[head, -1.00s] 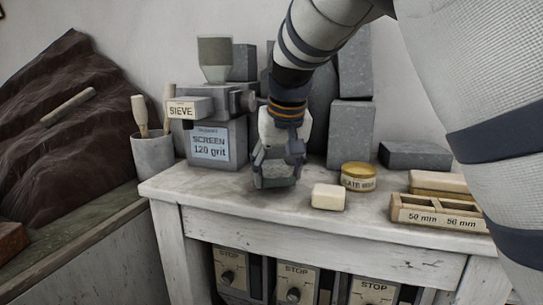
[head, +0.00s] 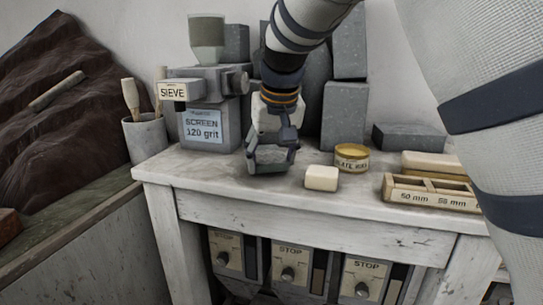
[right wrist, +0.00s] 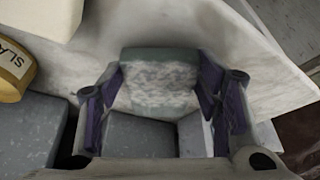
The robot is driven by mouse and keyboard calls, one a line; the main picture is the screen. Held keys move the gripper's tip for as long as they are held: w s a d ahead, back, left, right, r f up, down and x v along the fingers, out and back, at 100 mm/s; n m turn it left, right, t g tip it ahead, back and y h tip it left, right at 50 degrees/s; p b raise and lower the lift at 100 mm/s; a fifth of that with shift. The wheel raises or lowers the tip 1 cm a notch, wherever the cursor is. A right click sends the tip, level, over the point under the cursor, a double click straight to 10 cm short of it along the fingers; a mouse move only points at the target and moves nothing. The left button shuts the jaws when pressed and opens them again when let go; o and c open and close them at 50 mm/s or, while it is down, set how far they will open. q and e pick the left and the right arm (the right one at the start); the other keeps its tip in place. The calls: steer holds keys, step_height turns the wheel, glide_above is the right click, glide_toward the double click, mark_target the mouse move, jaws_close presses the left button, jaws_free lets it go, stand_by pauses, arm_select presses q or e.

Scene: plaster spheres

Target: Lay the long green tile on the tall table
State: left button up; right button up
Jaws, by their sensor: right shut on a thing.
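My right gripper (head: 270,155) is shut on a grey-green tile, which looks like the green tile (right wrist: 160,78), with a mottled pale face and green edges in the right wrist view. In the head view the tile (head: 268,163) shows small and greyish at the fingertips, low over the left part of the worn white table (head: 285,210). I cannot tell whether it touches the tabletop. In the right wrist view the two dark fingers stand on either side of it. My left gripper is not in view.
A cream block (head: 321,178), a round yellow-lidded tin (head: 351,158) and a wooden divided box (head: 428,193) stand right of the gripper. The sieve machine (head: 205,120) is at left and grey blocks (head: 343,117) are behind. Bare tabletop lies left and front of the gripper.

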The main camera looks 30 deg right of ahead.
steer(key=shift+f, duration=0.6)
stand_by(0.6)
steer(key=o, duration=1.6)
steer(key=shift+f, duration=0.1)
steer(key=shift+r, duration=2)
